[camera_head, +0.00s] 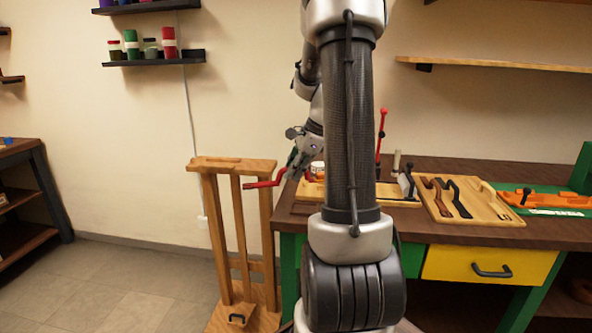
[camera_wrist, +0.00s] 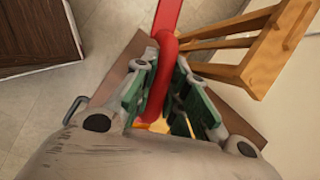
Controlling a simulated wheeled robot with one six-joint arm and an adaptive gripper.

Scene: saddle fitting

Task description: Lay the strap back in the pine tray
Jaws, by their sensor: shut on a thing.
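My gripper (camera_head: 292,171) is shut on a red strap (camera_head: 262,184), over the left end of the workbench. One end of the strap sticks out to the left, past the bench edge. In the wrist view the red strap (camera_wrist: 165,48) runs up between the green finger pads (camera_wrist: 155,103). The pine tray (camera_head: 499,212) lies on the bench to the right, with a brown strap (camera_head: 432,184) and a black strap (camera_head: 459,199) in its left part. The right part of the tray looks bare. My arm hides part of the bench between the gripper and the tray.
A wooden board with a red upright lever (camera_head: 381,135) stands on the bench behind my arm. An orange tool (camera_head: 545,200) lies on a green mat at the right. A wooden stand (camera_head: 232,163) is on the floor left of the bench (camera_head: 440,233).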

